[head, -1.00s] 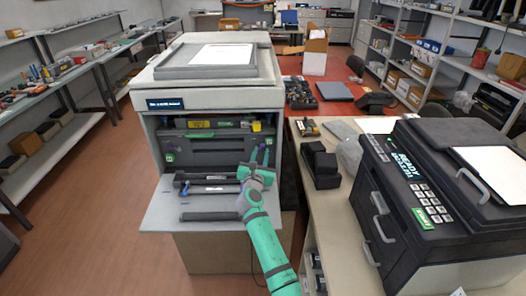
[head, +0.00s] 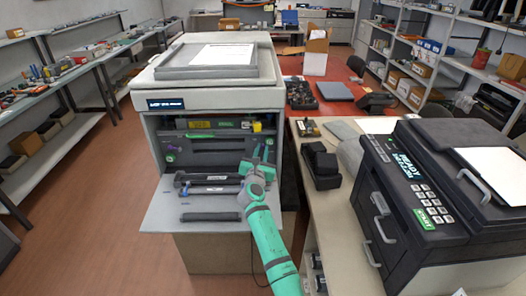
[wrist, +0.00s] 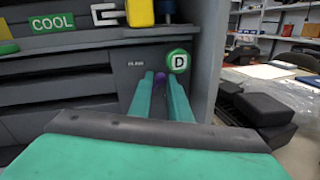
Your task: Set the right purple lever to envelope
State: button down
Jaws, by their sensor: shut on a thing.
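The right purple lever (wrist: 159,83) shows as a small purple piece between my teal fingers in the wrist view. My gripper (wrist: 162,76) is shut on it, inside the printer's open front at its right side. A round green D badge (wrist: 178,61) is just right of the fingertips, and a small dark label left of them seems to read PLAIN. In the head view my gripper (head: 263,150) hides the right lever. The left purple lever (head: 175,142) stands out tilted at the left of the opening. The right lever's exact angle is hard to tell.
The printer's lowered front flap (head: 160,212) carries a loose dark bar (head: 210,217). A green COOL label (wrist: 53,23) and a yellow block (wrist: 140,12) are above. The opening's right wall (wrist: 210,50) is close to my fingers. A dark printer (head: 440,190) stands at right.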

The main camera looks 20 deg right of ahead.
jog(key=m, duration=0.1)
jog(key=d+f+m, duration=0.1)
jog(key=shift+s+d+f+m+g, duration=0.1)
jog(key=shift+s+f+m+g, duration=0.1)
jog(key=shift+m+g, duration=0.1)
jog(key=shift+f+m+y, duration=0.3)
jog(key=shift+f+m, duration=0.05)
jog(key=shift+m, duration=0.75)
jog(key=shift+f, duration=0.1)
jog(key=c, duration=1.9)
grip_release()
jog(key=shift+s, duration=0.1)
